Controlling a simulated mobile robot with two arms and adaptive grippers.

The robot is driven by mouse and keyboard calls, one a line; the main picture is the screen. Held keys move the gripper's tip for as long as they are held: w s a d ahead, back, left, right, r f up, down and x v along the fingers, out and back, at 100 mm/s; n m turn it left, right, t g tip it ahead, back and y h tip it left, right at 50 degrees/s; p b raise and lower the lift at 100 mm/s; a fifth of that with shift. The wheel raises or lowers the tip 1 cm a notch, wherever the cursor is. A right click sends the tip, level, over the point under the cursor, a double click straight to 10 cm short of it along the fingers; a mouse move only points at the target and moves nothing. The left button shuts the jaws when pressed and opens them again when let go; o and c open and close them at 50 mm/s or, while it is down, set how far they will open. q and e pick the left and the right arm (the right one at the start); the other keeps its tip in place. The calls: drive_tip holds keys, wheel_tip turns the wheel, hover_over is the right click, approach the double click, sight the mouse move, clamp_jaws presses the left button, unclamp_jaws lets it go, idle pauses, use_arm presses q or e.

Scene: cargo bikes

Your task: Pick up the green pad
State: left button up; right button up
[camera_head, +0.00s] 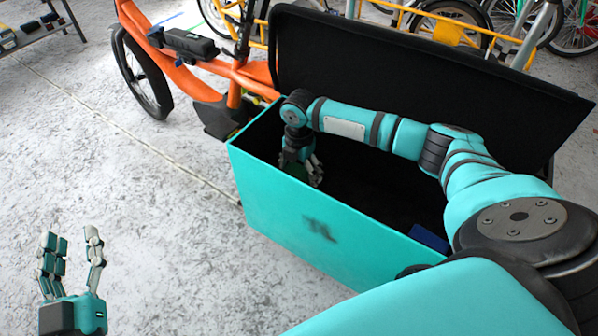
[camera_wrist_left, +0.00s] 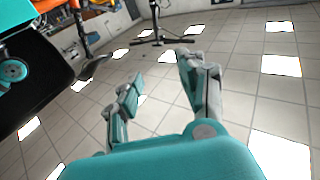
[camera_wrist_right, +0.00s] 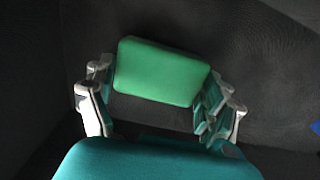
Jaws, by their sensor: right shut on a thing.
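The green pad (camera_wrist_right: 160,72) is a rounded block between the fingers of my right gripper (camera_wrist_right: 160,100) in the right wrist view. The fingers are shut on it from both sides. In the head view my right gripper (camera_head: 303,168) reaches down inside the teal cargo box (camera_head: 310,230), near its left end. Only a dark green bit of the pad (camera_head: 293,171) shows there, the rest hidden by the fingers and shade. My left gripper (camera_head: 70,262) is open and empty over the floor at lower left; its spread fingers (camera_wrist_left: 158,95) also show in the left wrist view.
The box's black lid (camera_head: 420,85) stands open behind my right arm. A blue object (camera_head: 429,239) lies at the box's right end. An orange cargo bike (camera_head: 240,75) stands behind the box on the left. The floor (camera_head: 130,190) on the left is clear.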

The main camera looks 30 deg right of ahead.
sight(299, 173)
drive_tip(key=shift+r, duration=0.3)
wheel_tip(299, 173, up, 5)
drive_tip(key=shift+r+p, duration=0.1)
drive_tip(key=shift+p, duration=1.05)
use_arm(q)
drive_tip(key=s+a+f+g+y, duration=0.1)
drive_tip(key=s+a+f+g, duration=0.1)
drive_tip(key=f+g, duration=0.3)
drive_tip(key=s+a+f+g+y+p, duration=0.1)
drive_tip(key=s+f+g, duration=0.3)
drive_tip(key=f, duration=0.5)
drive_tip(key=shift+s+a+f+g+y, duration=0.15)
drive_tip(key=shift+s+a+g+y, duration=0.2)
drive_tip(key=shift+g+y, duration=0.2)
use_arm(e)
wheel_tip(299, 173, up, 4)
drive_tip(key=shift+r, duration=0.1)
